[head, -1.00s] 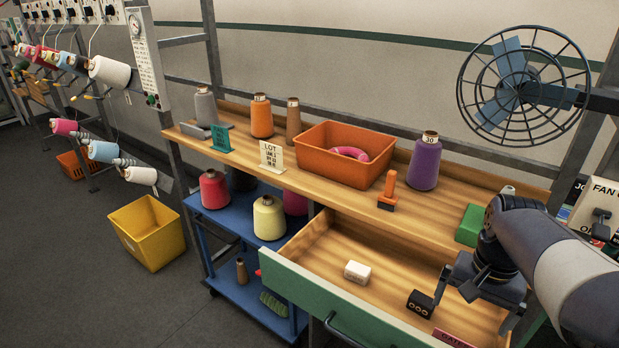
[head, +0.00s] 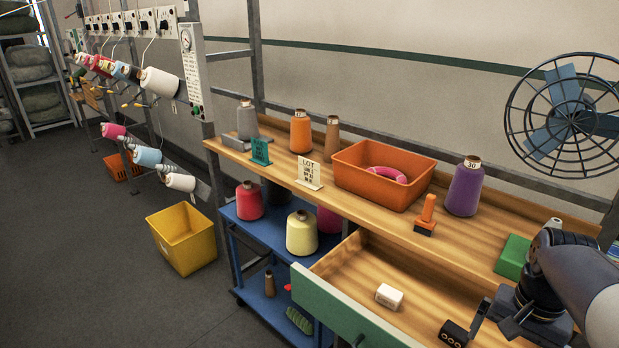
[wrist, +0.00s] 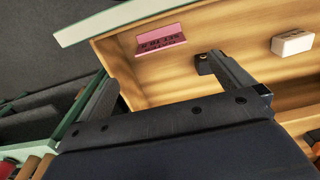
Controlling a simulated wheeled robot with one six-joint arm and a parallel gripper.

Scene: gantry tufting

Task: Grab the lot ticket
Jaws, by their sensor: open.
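The lot ticket (head: 309,172) is a cream card headed "LOT" with dark print. It stands upright on the wooden bench top, left of the orange bin, in the head view. My gripper (head: 495,325) is at the lower right, over the open drawer, well to the right of the ticket and apart from it. In the wrist view my gripper (wrist: 163,78) has its two fingers wide apart with nothing between them. The ticket does not show in the wrist view.
A teal card (head: 261,152) stands left of the ticket, and the orange bin (head: 350,178) to its right. The open drawer (head: 345,315) juts out in front, holding a white block (head: 389,296) and a pink card (wrist: 160,40). A blue cart (head: 265,235) stands below the bench.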

